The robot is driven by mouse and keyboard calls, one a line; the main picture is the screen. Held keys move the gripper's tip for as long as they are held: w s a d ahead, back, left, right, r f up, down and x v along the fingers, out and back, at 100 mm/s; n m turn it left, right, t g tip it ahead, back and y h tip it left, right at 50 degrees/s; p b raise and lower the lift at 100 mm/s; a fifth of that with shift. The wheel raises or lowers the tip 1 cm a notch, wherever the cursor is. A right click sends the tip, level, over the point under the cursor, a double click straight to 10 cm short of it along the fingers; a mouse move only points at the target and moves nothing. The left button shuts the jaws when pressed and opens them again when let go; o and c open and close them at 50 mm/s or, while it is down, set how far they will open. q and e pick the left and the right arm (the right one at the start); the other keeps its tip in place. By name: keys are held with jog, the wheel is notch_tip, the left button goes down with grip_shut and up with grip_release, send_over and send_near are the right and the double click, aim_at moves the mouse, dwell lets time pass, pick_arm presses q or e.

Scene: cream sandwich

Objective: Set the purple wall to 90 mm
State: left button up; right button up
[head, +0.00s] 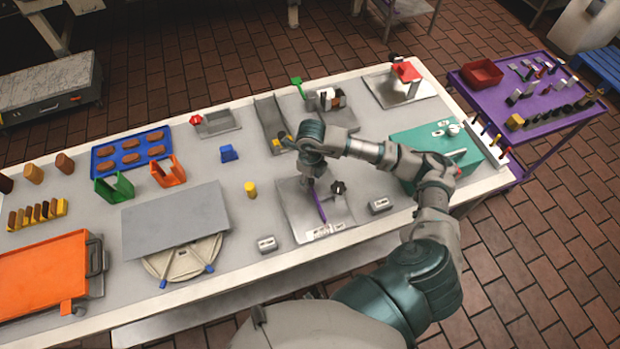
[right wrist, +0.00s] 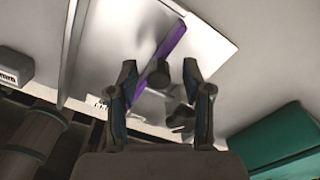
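The purple wall (head: 319,205) is a thin upright strip on a grey metal plate (head: 345,215) near the table's front edge. In the right wrist view the purple wall (right wrist: 171,44) runs diagonally behind my right gripper (right wrist: 158,70). Its two fingers are apart, with a dark round knob (right wrist: 158,74) showing between them; I cannot tell contact. In the head view my right gripper (head: 311,181) is over the plate, by the wall's upper end. A black knob (head: 338,187) stands right of the wall. White scale labels (head: 322,231) lie at the plate's front; their marks are unreadable. My left gripper is out of view.
Small grey blocks (head: 380,205) and (head: 267,244) flank the plate. A teal box (head: 420,142) stands to the right. A yellow cylinder (head: 250,189) and a large grey board (head: 175,220) are to the left. A grey channel (head: 268,112) lies behind.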

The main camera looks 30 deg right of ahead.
notch_tip(320, 180, up, 12)
dwell(0.6)
dwell(0.4)
